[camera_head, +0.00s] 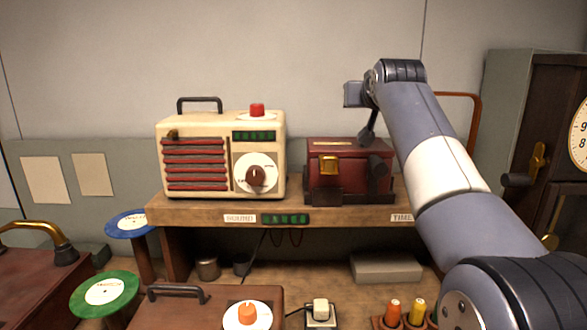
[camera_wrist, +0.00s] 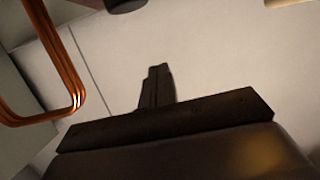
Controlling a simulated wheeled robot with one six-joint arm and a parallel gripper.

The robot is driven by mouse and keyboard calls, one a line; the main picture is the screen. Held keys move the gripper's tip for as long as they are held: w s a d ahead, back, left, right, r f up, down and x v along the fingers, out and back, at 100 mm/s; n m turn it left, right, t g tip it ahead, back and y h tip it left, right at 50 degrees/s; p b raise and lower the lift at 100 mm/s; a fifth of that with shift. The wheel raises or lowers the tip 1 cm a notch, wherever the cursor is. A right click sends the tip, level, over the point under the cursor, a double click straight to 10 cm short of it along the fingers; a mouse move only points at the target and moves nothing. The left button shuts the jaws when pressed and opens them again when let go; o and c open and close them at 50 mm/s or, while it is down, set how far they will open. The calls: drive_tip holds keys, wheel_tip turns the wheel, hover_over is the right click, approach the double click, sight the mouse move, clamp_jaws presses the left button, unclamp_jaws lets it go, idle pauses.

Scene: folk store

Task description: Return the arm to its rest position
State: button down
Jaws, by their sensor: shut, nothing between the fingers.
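My arm (camera_head: 450,180) rises from the lower right of the head view and bends over at its top. My gripper (camera_head: 366,140) hangs from that bend, above the right end of the dark red box (camera_head: 335,165) on the shelf; whether it touches the box I cannot tell. In the wrist view my gripper (camera_wrist: 157,85) shows as two dark fingers close together, against the pale wall. It is shut and holds nothing.
A cream radio (camera_head: 215,125) stands on the wooden shelf (camera_head: 215,215), left of the red box. A dark clock cabinet (camera_head: 545,100) is at the right. An orange-brown curved tube (camera_head: 476,115) runs behind my arm; one also shows in the wrist view (camera_wrist: 65,70). The wall above the shelf is clear.

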drive_tip(key=w+r+g+p, duration=0.1)
drive_tip(key=w+g+p, duration=0.1)
drive_tip(key=p, duration=0.4)
drive_tip(key=shift+w+r, duration=0.15)
drive_tip(key=shift+p, duration=0.3)
